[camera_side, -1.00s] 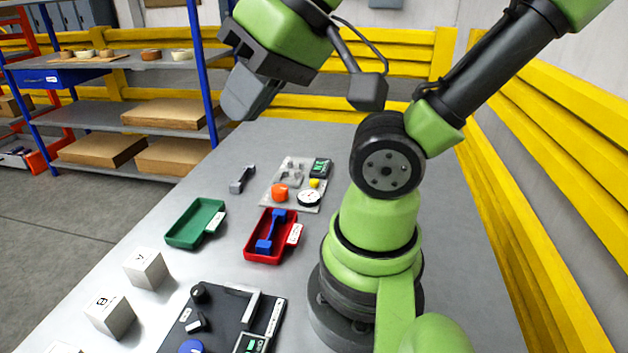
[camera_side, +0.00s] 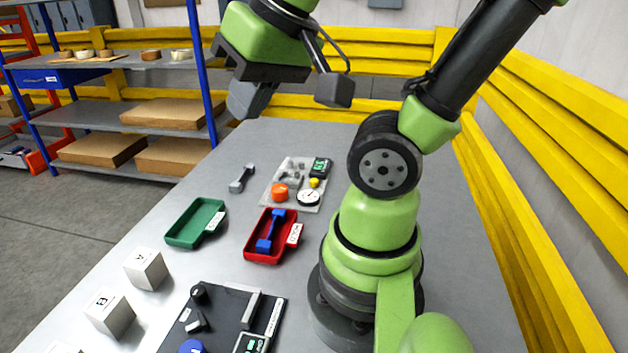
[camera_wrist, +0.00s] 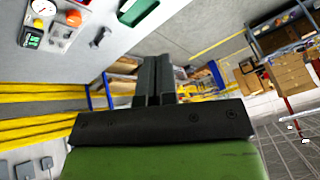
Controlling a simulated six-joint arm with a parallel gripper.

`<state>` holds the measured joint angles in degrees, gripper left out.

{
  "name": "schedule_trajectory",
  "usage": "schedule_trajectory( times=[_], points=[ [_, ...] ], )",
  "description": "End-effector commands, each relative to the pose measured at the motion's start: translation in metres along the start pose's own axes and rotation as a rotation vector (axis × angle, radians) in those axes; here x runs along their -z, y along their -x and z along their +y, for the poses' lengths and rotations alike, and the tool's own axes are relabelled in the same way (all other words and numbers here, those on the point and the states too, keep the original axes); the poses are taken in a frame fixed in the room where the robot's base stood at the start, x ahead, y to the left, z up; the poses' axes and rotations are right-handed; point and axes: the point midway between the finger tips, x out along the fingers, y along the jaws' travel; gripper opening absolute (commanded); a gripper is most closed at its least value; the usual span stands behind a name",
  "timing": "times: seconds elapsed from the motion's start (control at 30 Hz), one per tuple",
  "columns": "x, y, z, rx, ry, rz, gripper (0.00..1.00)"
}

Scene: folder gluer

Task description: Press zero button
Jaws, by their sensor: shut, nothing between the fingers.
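A light grey panel (camera_side: 271,203) lies on the table and carries a green-lit display (camera_side: 320,167), a small yellow button (camera_side: 314,183), a white dial gauge (camera_side: 308,198) and an orange knob (camera_side: 280,191). No readable label shows which button is zero. The panel is also at the upper left of the wrist view, with the display (camera_wrist: 31,39), gauge (camera_wrist: 43,7) and orange knob (camera_wrist: 74,18). My gripper (camera_side: 246,108) is high above the table, to the left of and well above the panel, touching nothing. Its fingers (camera_wrist: 153,78) are shut and empty.
A grey dumbbell-shaped part (camera_side: 242,178) lies left of the panel. A green tray (camera_side: 179,240) and a red tray (camera_side: 254,252) with a blue part (camera_side: 270,232) are nearer. A black panel (camera_side: 231,307) and white blocks (camera_side: 147,268) are in front. Shelves (camera_side: 150,62) stand behind.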

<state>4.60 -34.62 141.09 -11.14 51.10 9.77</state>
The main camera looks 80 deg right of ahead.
Motion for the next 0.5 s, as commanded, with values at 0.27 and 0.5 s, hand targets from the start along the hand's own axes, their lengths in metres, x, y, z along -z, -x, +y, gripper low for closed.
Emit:
schedule_trajectory(
  times=[0.27, 0.5],
  points=[
    [0.048, -0.038, 0.085, -0.482, -0.212, -0.031, 0.0],
    [0.075, -0.066, 0.166, -0.805, -0.309, -0.019, 0.0]
  ],
)
